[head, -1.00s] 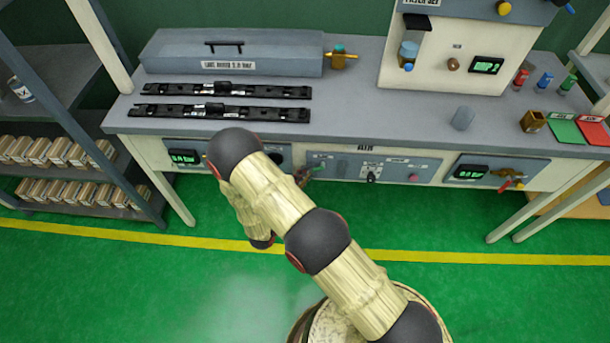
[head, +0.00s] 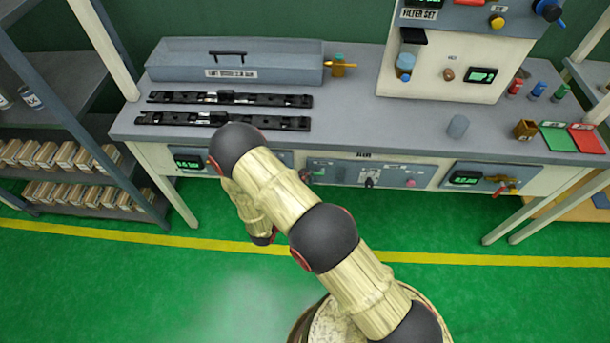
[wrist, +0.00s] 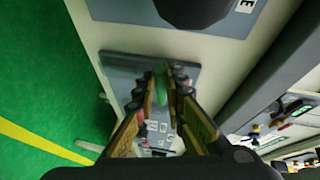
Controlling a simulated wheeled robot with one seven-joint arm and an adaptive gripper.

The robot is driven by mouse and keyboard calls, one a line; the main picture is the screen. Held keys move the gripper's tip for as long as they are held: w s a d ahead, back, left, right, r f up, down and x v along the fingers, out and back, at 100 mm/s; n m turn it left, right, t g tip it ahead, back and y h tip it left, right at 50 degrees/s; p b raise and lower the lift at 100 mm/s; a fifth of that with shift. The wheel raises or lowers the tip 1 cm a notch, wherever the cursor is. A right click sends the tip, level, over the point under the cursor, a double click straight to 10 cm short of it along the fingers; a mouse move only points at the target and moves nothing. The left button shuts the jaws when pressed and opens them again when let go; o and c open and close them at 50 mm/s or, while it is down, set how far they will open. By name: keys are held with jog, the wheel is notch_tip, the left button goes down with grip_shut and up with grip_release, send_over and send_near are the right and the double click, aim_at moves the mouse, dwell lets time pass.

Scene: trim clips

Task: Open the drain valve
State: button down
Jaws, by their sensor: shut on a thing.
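My gripper (wrist: 165,88) is shut on a small green part (wrist: 160,84), which shows between the fingertips against a blue-grey panel (wrist: 123,75). I cannot tell whether this part is the drain valve's handle, or how far it is turned. In the head view my arm hides most of the gripper, near the left end of the middle front panel (head: 335,170). A brass valve with a red-orange handle (head: 503,184) is on the right front panel, apart from my gripper. Another brass fitting (head: 341,65) is at the right end of the grey tank (head: 270,62).
Two black rails (head: 225,119) lie on the bench (head: 400,125). A white filter cabinet (head: 450,80) stands at the back right, with small coloured bottles beside it. A shelf of boxes (head: 60,160) stands at left. The green floor in front is open.

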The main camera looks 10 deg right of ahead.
jog(key=shift+r+m+y+p, duration=0.3)
jog(key=shift+m, duration=0.1)
jog(key=c, duration=1.8)
grip_release()
jog(key=shift+c, duration=0.2)
jog(key=v, duration=1.2)
